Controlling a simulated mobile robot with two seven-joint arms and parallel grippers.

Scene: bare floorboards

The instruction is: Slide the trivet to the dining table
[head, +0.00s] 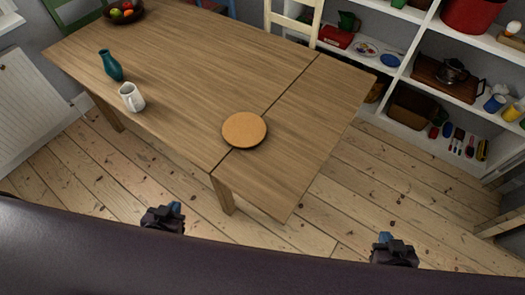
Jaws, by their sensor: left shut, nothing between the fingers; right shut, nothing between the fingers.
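The trivet (244,130) is a round, flat, orange-brown disc. It lies on the wooden dining table (200,60), near the front edge and over the dark seam between the main top and the right-hand section. My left gripper (174,210) is low in front of the table, to the left of the trivet, shut and empty. My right gripper (385,239) is low at the right, past the table's right-hand section, also shut and empty. Neither gripper touches the trivet or the table.
A fruit bowl (124,12) is at the far left. A pale chair (294,22) stands behind. White shelves (400,75) hold several items at right. Bare floorboards (410,190) lie open right of the table.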

